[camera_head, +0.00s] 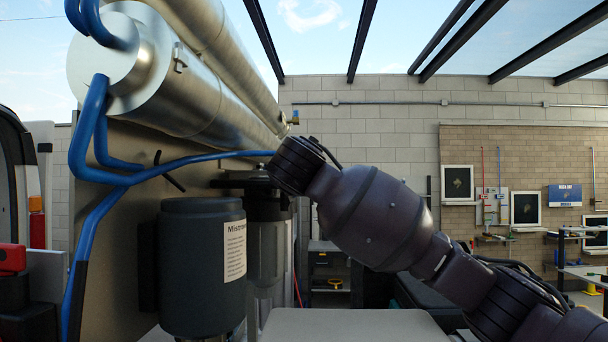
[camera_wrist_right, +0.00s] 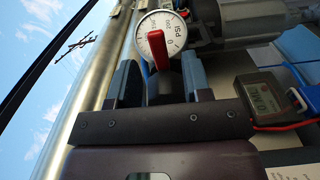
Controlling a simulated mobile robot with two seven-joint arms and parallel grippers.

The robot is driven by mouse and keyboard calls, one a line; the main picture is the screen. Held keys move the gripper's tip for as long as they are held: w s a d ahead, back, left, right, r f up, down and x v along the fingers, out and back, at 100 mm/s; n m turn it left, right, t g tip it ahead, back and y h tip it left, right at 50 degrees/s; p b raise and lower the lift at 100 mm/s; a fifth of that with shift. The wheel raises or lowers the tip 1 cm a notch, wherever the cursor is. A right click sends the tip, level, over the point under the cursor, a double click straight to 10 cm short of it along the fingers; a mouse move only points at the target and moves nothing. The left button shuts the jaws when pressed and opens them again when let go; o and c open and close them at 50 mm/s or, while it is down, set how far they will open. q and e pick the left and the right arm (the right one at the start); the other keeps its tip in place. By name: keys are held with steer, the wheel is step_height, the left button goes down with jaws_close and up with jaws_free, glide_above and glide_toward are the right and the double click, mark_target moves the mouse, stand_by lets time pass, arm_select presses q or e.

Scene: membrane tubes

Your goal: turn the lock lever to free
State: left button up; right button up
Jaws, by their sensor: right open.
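A red lever (camera_wrist_right: 158,50) shows in the right wrist view, standing upright in the picture in front of a round white PSI gauge (camera_wrist_right: 174,24). My right gripper (camera_wrist_right: 160,78) is open, with one blue-grey finger on each side of the lever's line. Gaps show between the red lever and both fingers, and the jaws hold nothing. How far the lever reaches in between the fingers is hard to tell. In the head view my right arm reaches in from the right and hides the lever and the fingertips. My left gripper is in neither view.
Large silver membrane tubes (camera_head: 190,85) run along the upper left, with blue hoses (camera_head: 85,150) beside them. A dark grey cylinder with a label (camera_head: 195,270) stands below. In the wrist view a small meter with a display (camera_wrist_right: 262,100) and red cable sits right of the gripper.

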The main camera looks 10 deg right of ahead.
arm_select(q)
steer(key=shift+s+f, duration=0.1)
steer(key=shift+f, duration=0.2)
arm_select(e)
steer(key=v, duration=0.7)
steer(key=shift+s, duration=0.4)
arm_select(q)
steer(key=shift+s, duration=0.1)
arm_select(e)
steer(key=shift+a, duration=0.15)
